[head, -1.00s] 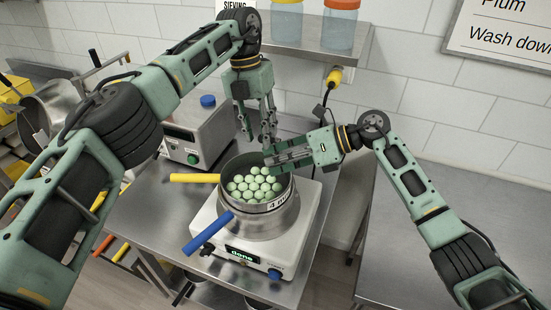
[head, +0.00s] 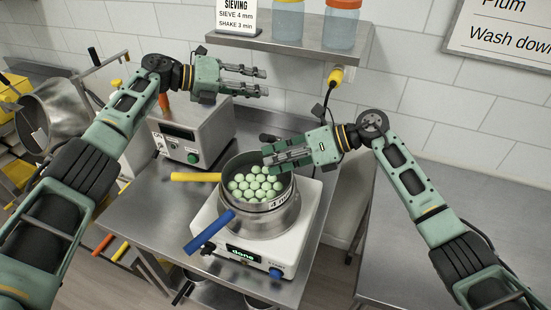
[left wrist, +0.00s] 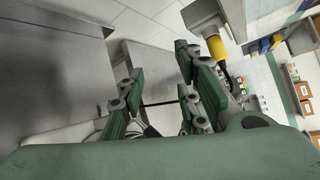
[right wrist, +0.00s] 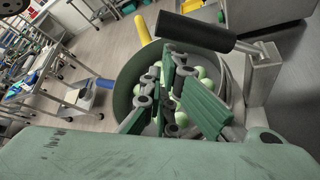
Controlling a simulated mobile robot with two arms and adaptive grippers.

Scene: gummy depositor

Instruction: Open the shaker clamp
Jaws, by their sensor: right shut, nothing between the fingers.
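The shaker (head: 230,230) stands on the metal table, its display reading "done". On it sits a round metal sieve (head: 270,222) marked 4 mm, holding several green balls (head: 258,185). The clamp's black handle (right wrist: 208,32) on a metal bracket (right wrist: 262,72) stands at the sieve's edge in the right wrist view; in the head view a dark handle end (head: 268,138) shows just behind my right gripper. My right gripper (head: 268,157) is shut and empty, over the sieve's back right rim. My left gripper (head: 264,81) is open and empty, raised behind the sieve, apart from everything.
A yellow handle (head: 195,177) and a blue handle (head: 208,232) stick out to the left. A grey control box (head: 205,130) stands at the back left. A shelf (head: 290,36) with jars overhangs the back. The counter (head: 450,220) at right is bare.

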